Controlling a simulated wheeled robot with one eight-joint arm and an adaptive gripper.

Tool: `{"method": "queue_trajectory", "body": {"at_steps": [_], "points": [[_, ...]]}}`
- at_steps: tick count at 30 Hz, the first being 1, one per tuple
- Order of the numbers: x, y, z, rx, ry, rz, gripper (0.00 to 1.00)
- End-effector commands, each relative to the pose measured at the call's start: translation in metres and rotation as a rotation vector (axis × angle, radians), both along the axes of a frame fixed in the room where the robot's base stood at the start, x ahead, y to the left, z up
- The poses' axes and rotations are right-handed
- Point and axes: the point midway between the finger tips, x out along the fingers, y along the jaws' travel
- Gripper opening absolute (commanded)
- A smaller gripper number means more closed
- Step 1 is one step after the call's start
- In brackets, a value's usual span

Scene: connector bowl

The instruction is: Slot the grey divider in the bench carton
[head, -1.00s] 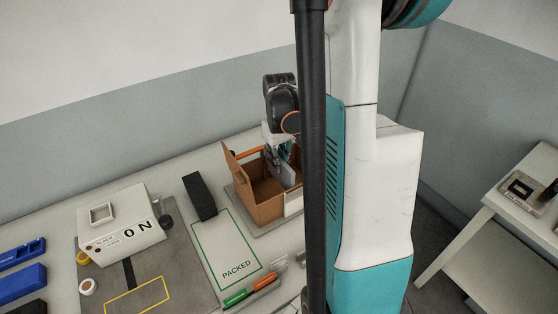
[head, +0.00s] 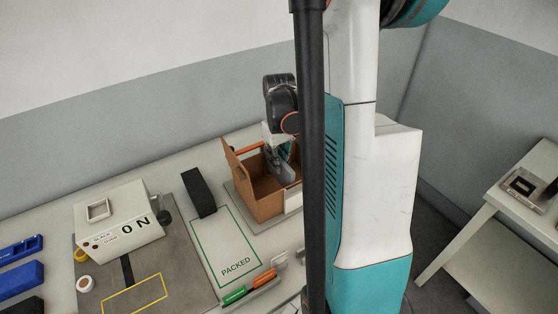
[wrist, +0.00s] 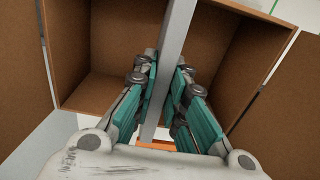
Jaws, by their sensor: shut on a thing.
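The open brown carton (head: 267,204) stands on the bench, partly hidden behind my column and arm. In the wrist view, its walls (wrist: 95,35) lie around my fingers. My gripper (head: 280,160) is over and partly inside the carton's opening. In the wrist view, my gripper (wrist: 168,78) is shut on the grey divider (wrist: 176,38), with a finger on each side. The divider shows there edge-on as a pale strip crossing the carton's interior. Its lower edge and any contact with the floor or walls are hidden.
A green-outlined PACKED area (head: 222,243) lies left of the carton, with a black block (head: 198,190) at its far end. A white labelled box (head: 120,222) is further left. Green and orange markers (head: 250,284) lie in front. A side table (head: 500,215) stands right.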

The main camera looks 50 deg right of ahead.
Motion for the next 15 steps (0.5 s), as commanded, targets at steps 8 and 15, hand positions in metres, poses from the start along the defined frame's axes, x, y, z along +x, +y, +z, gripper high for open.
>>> {"method": "queue_trajectory", "body": {"at_steps": [8,15], "points": [[0.0,0.0,-0.0058,0.0,0.0,0.0,0.0],[0.0,-0.0001,-0.0101,0.0,0.0,0.0,0.0]]}}
